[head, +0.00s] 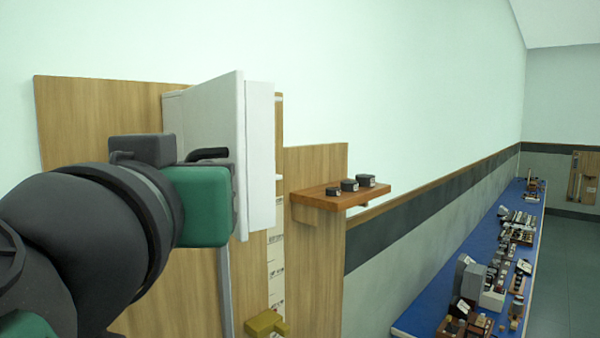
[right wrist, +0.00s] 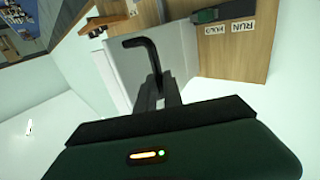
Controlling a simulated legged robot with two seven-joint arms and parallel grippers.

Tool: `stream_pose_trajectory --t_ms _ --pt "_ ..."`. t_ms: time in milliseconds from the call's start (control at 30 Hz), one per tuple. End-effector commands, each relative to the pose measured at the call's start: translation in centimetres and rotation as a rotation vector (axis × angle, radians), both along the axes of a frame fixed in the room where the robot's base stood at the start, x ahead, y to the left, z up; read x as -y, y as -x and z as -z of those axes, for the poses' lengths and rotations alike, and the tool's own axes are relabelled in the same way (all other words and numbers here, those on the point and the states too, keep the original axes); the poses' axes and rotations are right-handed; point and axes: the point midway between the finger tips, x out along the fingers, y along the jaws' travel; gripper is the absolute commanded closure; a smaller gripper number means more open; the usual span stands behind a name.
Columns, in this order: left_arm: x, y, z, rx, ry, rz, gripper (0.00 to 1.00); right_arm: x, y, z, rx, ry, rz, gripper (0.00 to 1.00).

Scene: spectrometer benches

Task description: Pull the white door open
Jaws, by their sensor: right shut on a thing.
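The white door (head: 215,110) is mounted at a tall wooden panel and stands out at an angle from it. It also shows in the right wrist view (right wrist: 190,60). Its black bent handle (head: 208,154) sticks out from the door face, and its free end shows clearly in the right wrist view (right wrist: 148,47). My right gripper (right wrist: 165,92), green and dark grey, is shut on the handle. In the head view its body covers the lower part of the handle and some of the door. My left gripper is in neither view.
A wooden shelf (head: 325,190) with small dark blocks juts out just right of the door. A yellowish knob (head: 266,324) sits below.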

Motion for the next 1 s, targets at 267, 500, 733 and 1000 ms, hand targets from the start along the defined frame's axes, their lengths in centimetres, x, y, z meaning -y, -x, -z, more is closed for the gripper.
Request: stream_pose_trajectory --t_ms 267,500,733,1000 --pt "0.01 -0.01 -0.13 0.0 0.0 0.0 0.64 0.25 0.05 -0.76 0.015 -0.005 0.0 1.0" --pt "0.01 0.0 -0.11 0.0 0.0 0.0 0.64 0.27 0.04 -0.7 0.014 -0.005 0.001 0.67" --pt "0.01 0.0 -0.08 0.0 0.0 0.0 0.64 0.19 0.04 -0.53 0.012 -0.004 0.0 0.67" --pt "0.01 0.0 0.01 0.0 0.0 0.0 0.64 0.19 -0.02 -0.35 0.009 -0.003 0.0 0.67"
